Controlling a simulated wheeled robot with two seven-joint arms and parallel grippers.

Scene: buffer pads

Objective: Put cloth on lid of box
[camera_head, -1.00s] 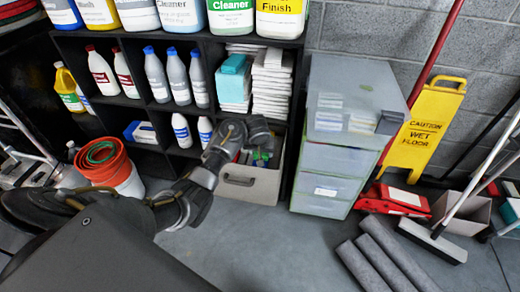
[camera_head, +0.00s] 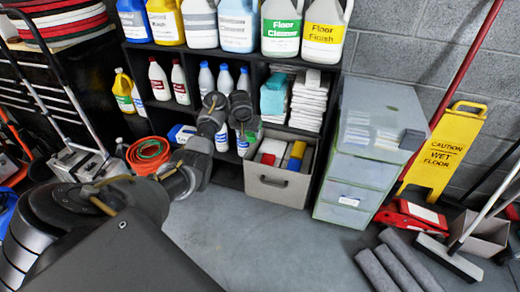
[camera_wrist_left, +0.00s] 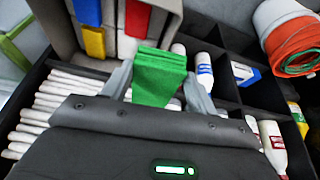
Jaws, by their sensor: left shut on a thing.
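My left gripper (camera_head: 243,112) is shut on a green cloth (camera_wrist_left: 158,78), which is folded and held between the two fingertips in the left wrist view. In the head view the cloth is a small green patch (camera_head: 253,129) beside the gripper, partly hidden by it. The gripper is in front of the shelf, above and left of an open grey bin (camera_head: 278,190). A translucent drawer box (camera_head: 350,192) stands right of the bin. My right gripper is not in view.
The bin holds red, white, blue and yellow items. White stacked cloths (camera_head: 309,101) and bottles fill the dark shelf. A yellow wet-floor sign (camera_head: 443,150), red case (camera_head: 408,216) and grey rolls (camera_head: 385,268) are at right. Open floor (camera_head: 270,245) lies in front.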

